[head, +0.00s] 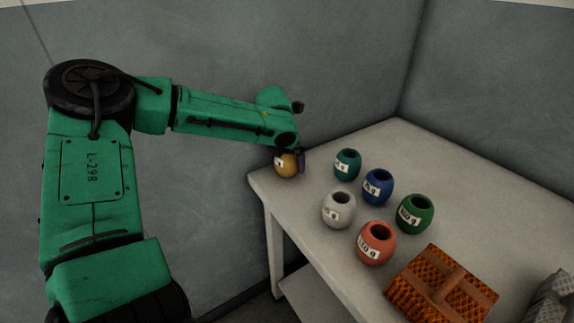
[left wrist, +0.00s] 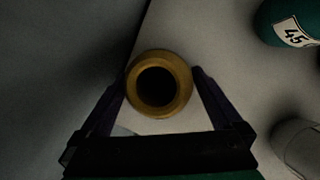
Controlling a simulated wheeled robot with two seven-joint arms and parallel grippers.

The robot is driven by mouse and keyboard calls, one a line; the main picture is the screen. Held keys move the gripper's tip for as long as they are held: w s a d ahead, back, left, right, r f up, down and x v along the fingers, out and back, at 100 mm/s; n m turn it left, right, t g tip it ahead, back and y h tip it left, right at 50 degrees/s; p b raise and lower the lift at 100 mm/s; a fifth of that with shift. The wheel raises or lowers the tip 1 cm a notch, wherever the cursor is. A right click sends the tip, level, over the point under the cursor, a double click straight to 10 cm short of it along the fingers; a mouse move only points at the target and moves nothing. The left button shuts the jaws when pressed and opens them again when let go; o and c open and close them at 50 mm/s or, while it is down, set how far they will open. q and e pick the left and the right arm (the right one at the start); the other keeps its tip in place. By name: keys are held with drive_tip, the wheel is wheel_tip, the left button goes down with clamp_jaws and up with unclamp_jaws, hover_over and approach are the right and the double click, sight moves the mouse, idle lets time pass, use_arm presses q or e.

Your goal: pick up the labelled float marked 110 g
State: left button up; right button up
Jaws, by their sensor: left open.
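A salmon-red float (head: 376,243) with a white label that seems to read 110 g stands near the front of the table. My left gripper (head: 292,157) is open over a yellow float (head: 286,166) at the table's left corner, well away from the red one. In the left wrist view, the yellow float (left wrist: 159,84) sits between the open fingers (left wrist: 160,76), its dark hole facing the camera. The yellow float's label is partly hidden in the head view. My right gripper is not in view.
Teal (head: 347,164), blue (head: 378,186), white (head: 339,209) and green (head: 416,213) labelled floats stand between the yellow float and an orange woven basket-like block (head: 441,287). A grey item (head: 550,299) lies at right. The table's (head: 480,190) back right is clear; walls rise behind.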

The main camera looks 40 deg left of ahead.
use_arm(q)
drive_tip(key=shift+w+f, duration=0.25)
drive_tip(key=shift+f, duration=0.15)
drive_tip(key=shift+r, duration=0.15)
drive_tip(key=c, duration=1.1)
